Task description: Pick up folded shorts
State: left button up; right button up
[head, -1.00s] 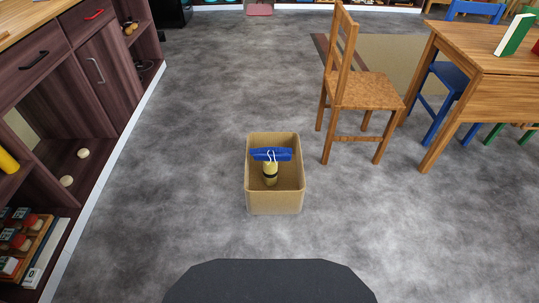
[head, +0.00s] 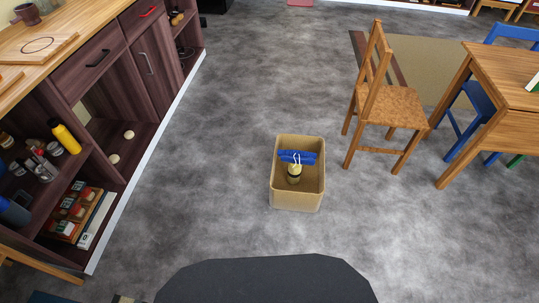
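The blue folded shorts (head: 308,158), with a white drawstring, lie inside a tan open box (head: 296,201) on the grey floor in the middle of the head view. They rest high in the box, on or against a yellowish cylindrical item (head: 294,175) with a dark band; I cannot tell how they touch. Neither gripper is in view. The dark rounded part at the bottom edge is my own body.
A wooden chair (head: 391,105) and wooden table (head: 485,107) stand to the right of the box. A dark cabinet (head: 117,70) with open shelves runs along the left. The floor around the box is clear.

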aim_at(299, 157)
jog(key=u, duration=0.8)
jog(key=i, duration=3)
jog(key=z, duration=4.35)
jog(key=i, duration=0.45)
